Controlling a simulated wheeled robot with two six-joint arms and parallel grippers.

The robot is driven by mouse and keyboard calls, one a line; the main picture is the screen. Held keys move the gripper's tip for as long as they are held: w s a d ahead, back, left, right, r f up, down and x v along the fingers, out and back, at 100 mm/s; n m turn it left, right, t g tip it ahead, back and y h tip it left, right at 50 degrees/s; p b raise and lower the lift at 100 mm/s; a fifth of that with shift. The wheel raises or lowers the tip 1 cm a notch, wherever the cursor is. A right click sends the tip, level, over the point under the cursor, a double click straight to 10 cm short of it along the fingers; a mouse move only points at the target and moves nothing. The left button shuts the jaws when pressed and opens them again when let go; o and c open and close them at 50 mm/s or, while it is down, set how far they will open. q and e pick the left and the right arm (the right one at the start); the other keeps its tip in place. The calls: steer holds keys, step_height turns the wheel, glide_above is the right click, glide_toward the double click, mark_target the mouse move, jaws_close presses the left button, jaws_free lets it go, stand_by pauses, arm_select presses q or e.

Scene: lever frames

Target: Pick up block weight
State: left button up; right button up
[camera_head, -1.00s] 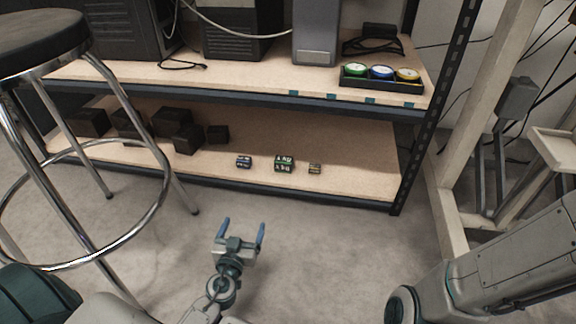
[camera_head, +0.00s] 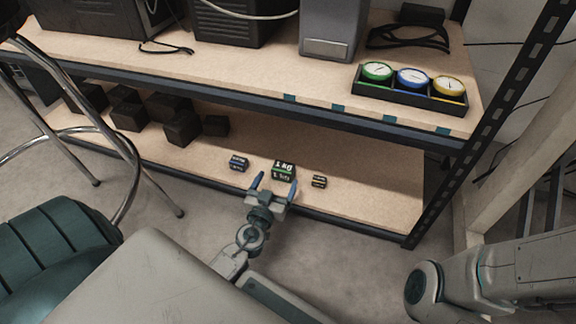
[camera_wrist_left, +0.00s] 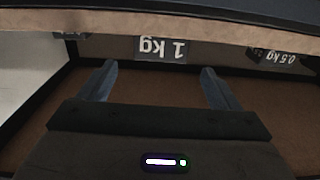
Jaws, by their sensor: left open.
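Three small dark block weights sit on the lower shelf. The largest, the middle block (camera_head: 284,171), has a green edge and white lettering; in the left wrist view the middle block (camera_wrist_left: 161,48) reads "1 kg", upside down. My right gripper is out of view.
Several black boxes (camera_head: 183,128) stand further left on the lower shelf (camera_head: 360,202). The upper shelf overhangs the blocks and bears a black tray (camera_head: 410,98) with green, blue and yellow dials. A stool (camera_head: 135,185) stands at left and a rack post (camera_head: 440,190) at right.

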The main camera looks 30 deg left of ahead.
mark_target(285, 163)
arm_select(q)
steer(key=x, duration=0.8)
steer(key=shift+w, duration=0.3)
steer(key=c, duration=1.7)
steer(key=shift+c, duration=0.8)
steer(key=shift+r+p, duration=0.15)
steer(key=shift+p, duration=0.15)
